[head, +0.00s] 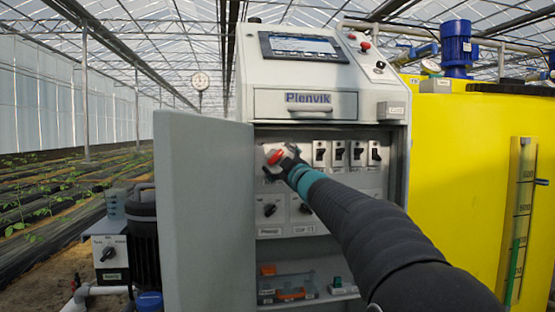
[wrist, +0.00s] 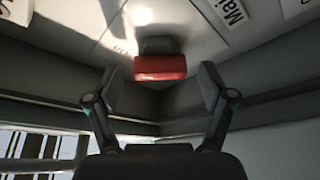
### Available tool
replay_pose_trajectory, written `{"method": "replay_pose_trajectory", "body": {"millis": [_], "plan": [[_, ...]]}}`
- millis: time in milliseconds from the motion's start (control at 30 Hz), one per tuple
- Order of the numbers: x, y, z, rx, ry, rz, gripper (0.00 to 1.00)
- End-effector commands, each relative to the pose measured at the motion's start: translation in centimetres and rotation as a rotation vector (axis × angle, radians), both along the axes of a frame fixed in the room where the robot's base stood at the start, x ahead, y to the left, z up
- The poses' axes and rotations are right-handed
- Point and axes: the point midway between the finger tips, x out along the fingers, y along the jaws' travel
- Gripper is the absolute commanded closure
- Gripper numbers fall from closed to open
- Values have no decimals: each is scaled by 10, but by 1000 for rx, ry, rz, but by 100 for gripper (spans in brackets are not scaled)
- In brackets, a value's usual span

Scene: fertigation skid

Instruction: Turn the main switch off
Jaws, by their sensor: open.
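The main switch (head: 274,156) is a red handle on a light plate, at the upper left inside the open cabinet in the head view. It also shows in the wrist view (wrist: 161,67) as a red bar standing out from the panel, beside a label that begins "Mai". My gripper (head: 283,158) is right in front of it in the head view and hides part of it. In the wrist view my gripper (wrist: 160,86) is open, with one finger on each side of the red handle. Gaps show between the handle and both fingers.
The grey cabinet door (head: 205,210) stands open on the left, close to my gripper. A row of black toggle switches (head: 338,154) is to the right, and rotary knobs (head: 269,210) sit below. A shelf with small parts (head: 290,294) is at the bottom.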

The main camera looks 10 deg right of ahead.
Motion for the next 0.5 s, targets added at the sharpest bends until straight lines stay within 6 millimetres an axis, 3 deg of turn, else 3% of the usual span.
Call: {"method": "replay_pose_trajectory", "body": {"millis": [367,400,500], "plan": [[6,2,2,0,0,0,18],[6,2,2,0,0,0,21],[6,2,2,0,0,0,46]]}}
